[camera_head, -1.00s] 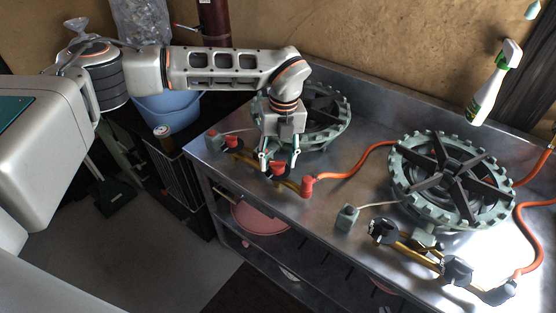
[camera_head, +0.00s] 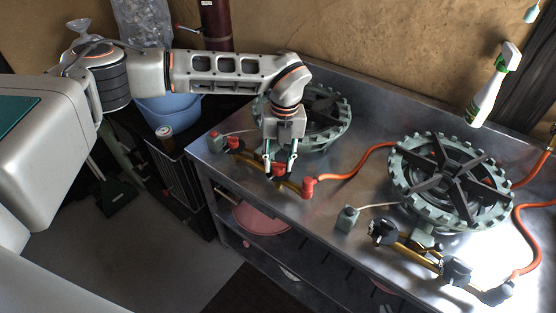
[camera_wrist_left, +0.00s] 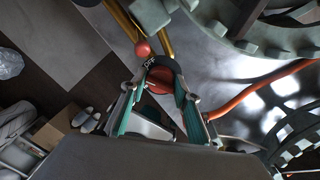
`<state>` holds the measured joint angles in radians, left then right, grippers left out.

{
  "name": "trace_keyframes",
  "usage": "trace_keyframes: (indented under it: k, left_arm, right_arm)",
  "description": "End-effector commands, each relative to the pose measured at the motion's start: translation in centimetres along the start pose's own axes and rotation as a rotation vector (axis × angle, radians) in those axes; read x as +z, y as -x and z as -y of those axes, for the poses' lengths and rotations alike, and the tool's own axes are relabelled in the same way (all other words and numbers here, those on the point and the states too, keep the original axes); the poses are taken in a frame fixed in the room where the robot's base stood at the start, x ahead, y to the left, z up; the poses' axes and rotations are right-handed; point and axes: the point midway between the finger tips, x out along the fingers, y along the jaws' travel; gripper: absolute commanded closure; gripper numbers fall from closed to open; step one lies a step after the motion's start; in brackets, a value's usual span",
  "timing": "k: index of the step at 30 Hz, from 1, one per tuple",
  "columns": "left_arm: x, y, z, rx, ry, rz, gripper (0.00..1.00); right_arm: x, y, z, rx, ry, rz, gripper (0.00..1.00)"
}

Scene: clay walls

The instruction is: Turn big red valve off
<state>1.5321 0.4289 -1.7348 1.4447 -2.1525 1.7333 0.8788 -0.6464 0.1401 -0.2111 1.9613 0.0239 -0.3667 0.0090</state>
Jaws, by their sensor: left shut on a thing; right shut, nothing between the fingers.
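The big red valve knob (camera_head: 279,169) sits on the brass pipe at the front of the left stove burner (camera_head: 330,112). My left gripper (camera_head: 280,160) reaches down to it from above, with one finger on each side. In the left wrist view the round red knob (camera_wrist_left: 159,80) lies between the green-padded fingers (camera_wrist_left: 158,100), and the gripper is shut on it. A dark collar with small pale lettering shows beside the knob there. The knob's exact turn angle is hard to tell. My right gripper is not in view.
An orange hose (camera_head: 360,165) runs to the right. A second burner (camera_head: 450,180) with black knobs (camera_head: 383,231) stands right. A spray bottle (camera_head: 490,90) stands behind it.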

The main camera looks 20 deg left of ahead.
Motion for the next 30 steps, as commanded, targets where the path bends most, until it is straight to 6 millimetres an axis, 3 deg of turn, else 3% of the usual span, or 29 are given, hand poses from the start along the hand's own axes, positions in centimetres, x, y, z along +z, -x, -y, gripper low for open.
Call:
trace_keyframes:
  k: [18, 30]
  left_arm:
    - [-0.2, 0.3, 0.3, -0.004, -0.442, 0.033, 0.91]
    - [-0.3, 0.1, 0.3, -0.004, -0.551, 0.040, 0.91]
  right_arm:
    - [-3.1, 1.4, -0.5, 0.004, 0.003, -0.020, 1.00]
    - [-3.5, 1.6, -0.5, 0.004, 0.004, -0.022, 1.00]
